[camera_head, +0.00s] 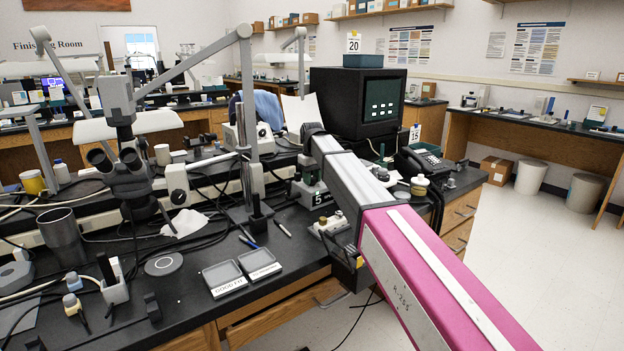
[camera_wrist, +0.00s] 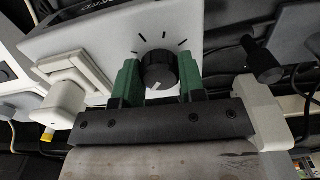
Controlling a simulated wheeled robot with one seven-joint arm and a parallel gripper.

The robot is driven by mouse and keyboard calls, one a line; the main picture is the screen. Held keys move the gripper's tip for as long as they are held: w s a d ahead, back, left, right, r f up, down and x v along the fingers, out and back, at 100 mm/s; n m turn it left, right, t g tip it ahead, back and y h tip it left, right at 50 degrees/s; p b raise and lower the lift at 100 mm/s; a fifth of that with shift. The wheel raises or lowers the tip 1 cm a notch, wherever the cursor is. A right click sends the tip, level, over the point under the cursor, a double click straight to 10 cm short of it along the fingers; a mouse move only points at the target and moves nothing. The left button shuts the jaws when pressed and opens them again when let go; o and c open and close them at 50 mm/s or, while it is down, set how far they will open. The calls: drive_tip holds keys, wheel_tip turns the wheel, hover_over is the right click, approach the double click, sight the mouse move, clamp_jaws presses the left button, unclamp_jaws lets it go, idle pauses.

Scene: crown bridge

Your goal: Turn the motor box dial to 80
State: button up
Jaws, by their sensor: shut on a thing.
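In the wrist view, the motor box's pale face (camera_wrist: 90,42) carries a round black dial (camera_wrist: 157,77) with short black tick marks around its far side. My gripper (camera_wrist: 160,70) has one green finger on each side of the dial and is shut on it. A small light mark shows on the near lower part of the dial. No numbers are readable at the ticks, so I cannot tell the setting.
In the wrist view, a black knob (camera_wrist: 262,62) stands to the right and a white fitting (camera_wrist: 66,104) to the left. In the head view, a microscope (camera_head: 130,170), two labelled trays (camera_head: 224,277), a monitor (camera_head: 355,103) and a phone (camera_head: 422,163) crowd the black bench.

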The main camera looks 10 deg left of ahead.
sight(312, 177)
drive_tip(key=m, duration=0.3)
drive_tip(key=shift+m, duration=2.2)
drive_tip(key=o, duration=0.9)
drive_tip(key=shift+r, duration=0.15)
wheel_tip(312, 177, up, 11)
drive_tip(key=shift+f, duration=0.2)
